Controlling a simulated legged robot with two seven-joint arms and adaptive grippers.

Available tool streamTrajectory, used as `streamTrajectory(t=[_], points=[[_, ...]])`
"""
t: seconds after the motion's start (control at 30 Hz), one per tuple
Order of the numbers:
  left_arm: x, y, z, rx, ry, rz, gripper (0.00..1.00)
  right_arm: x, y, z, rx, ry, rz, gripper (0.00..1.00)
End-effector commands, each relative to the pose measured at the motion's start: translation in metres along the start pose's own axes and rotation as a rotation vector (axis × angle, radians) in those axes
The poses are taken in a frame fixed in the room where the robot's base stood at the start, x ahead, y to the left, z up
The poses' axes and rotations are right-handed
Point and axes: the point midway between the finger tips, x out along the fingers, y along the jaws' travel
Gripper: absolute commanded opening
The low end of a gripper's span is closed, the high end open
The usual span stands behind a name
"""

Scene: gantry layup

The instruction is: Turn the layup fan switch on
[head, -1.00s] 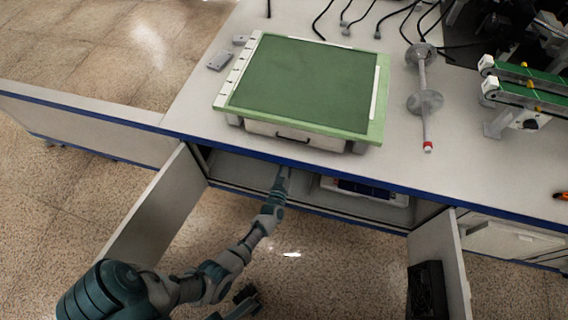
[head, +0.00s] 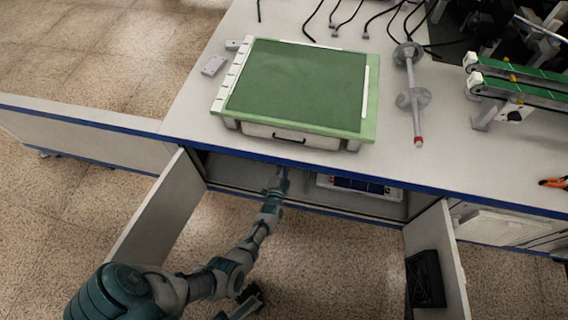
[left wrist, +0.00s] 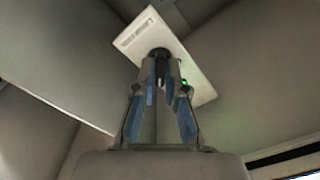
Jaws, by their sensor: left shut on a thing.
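The fan switch shows in the left wrist view as a pale rectangular plate (left wrist: 191,74) with a dark round knob (left wrist: 160,54) and a small lit green light (left wrist: 185,83). The plate is inside the open cabinet under the bench. My left gripper (left wrist: 160,78) is shut on the knob, and its fingertips hide part of it. In the head view my left gripper (head: 282,172) reaches into the cabinet below the bench edge, and the switch is hidden there.
Cabinet doors stand open at left (head: 158,207) and right (head: 436,262) of my arm. A white and dark blue box (head: 357,186) lies inside, right of my gripper. Above, the bench (head: 400,160) carries a green-topped tray (head: 369,123).

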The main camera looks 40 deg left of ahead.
Motion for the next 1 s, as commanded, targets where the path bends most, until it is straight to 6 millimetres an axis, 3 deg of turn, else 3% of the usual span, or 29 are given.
streamTrajectory(t=[0.7,0.73,0.8,1.0], points=[[-0.0023,0.0052,0.0011,0.075,-0.003,0.011,0.0,0.0015,-0.0003,-0.0012,0.0,0.007,-0.003,0.4],[-0.0023,0.0053,0.001,0.075,-0.003,0.012,0.16,0.0016,-0.0003,-0.0013,0.0,0.008,-0.003,0.4],[-0.0022,0.0051,0.001,0.074,-0.003,0.011,0.34,0.0017,-0.0003,-0.0015,0.0,0.008,-0.003,0.4],[-0.0013,0.0026,0.0003,0.073,-0.001,0.006,0.36,0.002,-0.0002,-0.0017,0.0,0.009,-0.004,0.4]])
